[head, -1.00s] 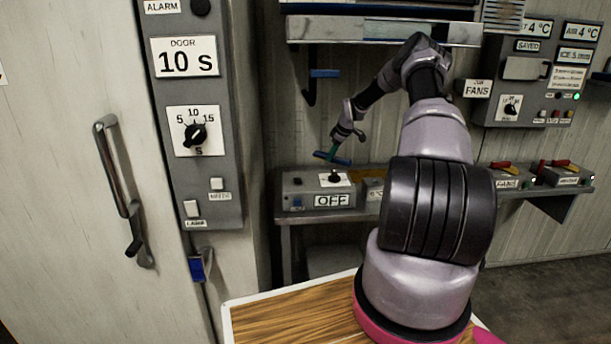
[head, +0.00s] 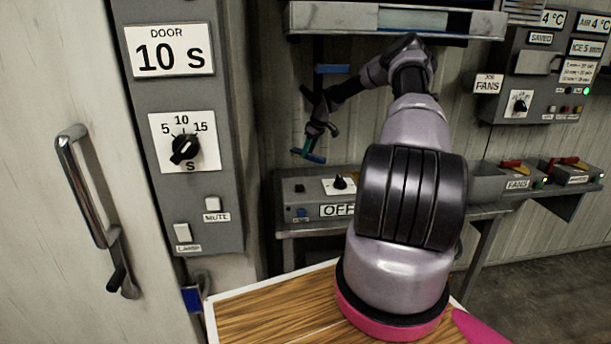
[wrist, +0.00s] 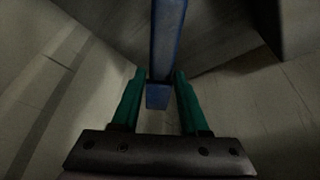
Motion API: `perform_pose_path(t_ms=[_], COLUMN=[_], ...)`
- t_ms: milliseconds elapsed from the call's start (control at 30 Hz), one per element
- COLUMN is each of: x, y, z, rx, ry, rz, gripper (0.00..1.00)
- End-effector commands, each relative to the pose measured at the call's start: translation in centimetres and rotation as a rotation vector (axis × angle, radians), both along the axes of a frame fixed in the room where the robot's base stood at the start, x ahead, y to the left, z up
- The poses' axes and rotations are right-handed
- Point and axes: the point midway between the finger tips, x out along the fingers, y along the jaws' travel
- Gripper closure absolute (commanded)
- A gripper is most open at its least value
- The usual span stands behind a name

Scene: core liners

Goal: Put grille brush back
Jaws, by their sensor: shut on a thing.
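My gripper (head: 309,152) shows small in the head view, at the end of my raised arm, with green fingers. It is shut on a blue bar, which I take to be the grille brush (head: 312,157). In the wrist view the blue bar (wrist: 166,45) runs up from between the green fingers (wrist: 158,98) to the top edge. Its bristles cannot be made out. A dark wall hook with a blue top piece (head: 332,70) is just above my gripper, partly hidden by my arm.
A grey control box (head: 310,190) marked OFF stands on a bench below my gripper. A metal shelf (head: 340,20) is above the hook. The door panel (head: 225,130) is at left. A wooden top (head: 265,320) lies in front. A fan panel (head: 540,85) is at right.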

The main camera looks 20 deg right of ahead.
Motion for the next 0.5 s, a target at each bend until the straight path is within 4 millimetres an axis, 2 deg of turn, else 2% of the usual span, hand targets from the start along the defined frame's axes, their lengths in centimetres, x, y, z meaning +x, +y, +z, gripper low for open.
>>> perform_pose_path(t_ms=[100,200,367,500], x=[-0.1,-0.1,0.0,0.0], y=[0.1,0.1,0.1,0.1], z=[-2.6,-4.1,-5.3,-7.0], rx=[0.003,0.003,0.002,0.003], ry=[0.003,0.002,0.001,0.002], rz=[0.000,0.000,0.000,0.000], gripper=[1.00,1.00,1.00,1.00])
